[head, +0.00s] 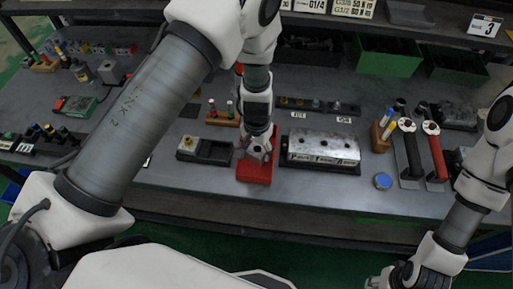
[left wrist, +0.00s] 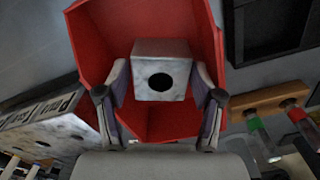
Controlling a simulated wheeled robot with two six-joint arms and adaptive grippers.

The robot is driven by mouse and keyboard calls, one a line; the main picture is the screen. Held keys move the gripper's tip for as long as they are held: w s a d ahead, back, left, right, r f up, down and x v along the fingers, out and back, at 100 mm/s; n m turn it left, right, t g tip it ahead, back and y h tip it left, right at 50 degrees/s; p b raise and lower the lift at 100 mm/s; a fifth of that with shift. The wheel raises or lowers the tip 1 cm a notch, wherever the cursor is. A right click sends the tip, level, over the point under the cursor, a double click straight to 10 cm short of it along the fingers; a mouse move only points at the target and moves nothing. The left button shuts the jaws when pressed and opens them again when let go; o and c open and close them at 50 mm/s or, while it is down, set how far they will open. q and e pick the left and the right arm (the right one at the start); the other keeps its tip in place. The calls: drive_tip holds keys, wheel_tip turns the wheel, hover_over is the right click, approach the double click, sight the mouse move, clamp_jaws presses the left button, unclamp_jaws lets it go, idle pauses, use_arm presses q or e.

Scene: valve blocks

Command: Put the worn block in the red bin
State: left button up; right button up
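A grey metal block with a dark round hole shows in the left wrist view (left wrist: 161,72). My left gripper (left wrist: 160,85) has a finger against each side of it and holds it over the red bin, whose walls (left wrist: 88,45) surround it in this picture. In the head view the red bin (head: 254,172) stands near the bench's front edge, with my left gripper (head: 259,150) above it, pointing down. The gripper hides most of the block there. My right gripper (head: 385,281) is at the bottom edge, partly cut off; its fingers are unclear.
A black two-part tray (head: 206,150) with a brass-topped piece stands just left of the bin. A silver manifold (head: 322,147) stands close on the right. A rack with coloured pegs (head: 222,114) is behind.

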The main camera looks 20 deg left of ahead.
use_arm(q)
drive_tip(key=shift+s+r, duration=0.1)
drive_tip(key=shift+r, duration=0.05)
drive_tip(key=shift+r, duration=0.2)
wheel_tip(320, 180, up, 12)
drive_tip(key=b, duration=0.2)
drive_tip(key=shift+f, duration=0.25)
